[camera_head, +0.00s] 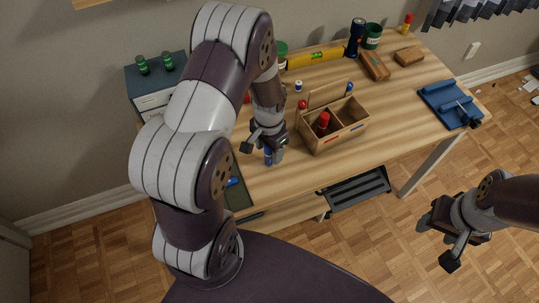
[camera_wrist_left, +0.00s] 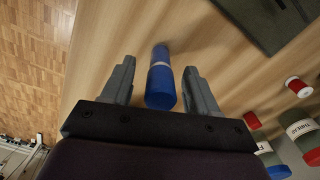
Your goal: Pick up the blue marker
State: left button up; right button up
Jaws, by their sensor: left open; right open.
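The blue marker stands on the wooden desk near its front left part. In the left wrist view the blue marker (camera_wrist_left: 161,85) has a pale band and sits between the two fingers of my left gripper (camera_wrist_left: 157,80), with gaps at both sides. In the head view my left gripper (camera_head: 267,152) points down at the desk, left of the wooden organizer, and a blue piece of the marker (camera_head: 268,157) shows between its fingers. The left gripper is open. My right gripper (camera_head: 443,240) is open and empty over the floor, off the desk's front right.
A wooden organizer (camera_head: 345,137) holds a red-capped item (camera_head: 322,121). A dark mat (camera_head: 238,195) with a blue item lies at the left. The desk's middle right is clear.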

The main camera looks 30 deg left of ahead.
pick_arm(q)
jog(key=shift+f, duration=0.7)
grip_shut()
